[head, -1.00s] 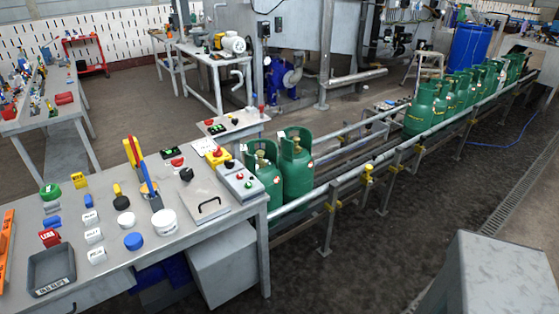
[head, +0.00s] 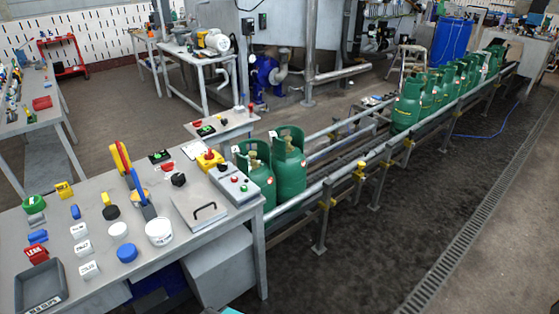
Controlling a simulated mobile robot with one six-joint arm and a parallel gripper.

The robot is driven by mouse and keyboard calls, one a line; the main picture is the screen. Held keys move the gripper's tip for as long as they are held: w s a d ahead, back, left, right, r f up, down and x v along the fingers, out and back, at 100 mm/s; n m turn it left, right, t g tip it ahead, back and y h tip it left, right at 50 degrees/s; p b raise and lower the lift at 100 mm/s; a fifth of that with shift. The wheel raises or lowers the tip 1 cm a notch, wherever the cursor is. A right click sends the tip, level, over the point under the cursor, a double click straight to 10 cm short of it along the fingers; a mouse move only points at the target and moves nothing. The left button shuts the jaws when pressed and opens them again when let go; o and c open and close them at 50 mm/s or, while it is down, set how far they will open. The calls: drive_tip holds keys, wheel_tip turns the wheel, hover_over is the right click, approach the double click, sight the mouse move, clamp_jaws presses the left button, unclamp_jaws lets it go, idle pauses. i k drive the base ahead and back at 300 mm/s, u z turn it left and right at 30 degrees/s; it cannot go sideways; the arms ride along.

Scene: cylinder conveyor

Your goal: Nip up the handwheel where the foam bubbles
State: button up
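Two green gas cylinders stand upright at the near end of the conveyor, beside the workbench: a front one (head: 261,184) and one behind it to the right (head: 290,178). Each has a collar around a small brass-coloured valve at its top. The handwheels are too small to make out clearly, and I cannot see foam on either valve. More green cylinders (head: 408,108) stand in a row farther along the conveyor. My gripper is not in view.
Conveyor rails (head: 340,172) run to the upper right.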

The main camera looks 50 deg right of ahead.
sight(253, 154)
drive_tip(key=z, duration=0.65)
drive_tip(key=k, duration=0.95)
drive_tip(key=u, duration=0.05)
drive_tip(key=i, duration=0.85)
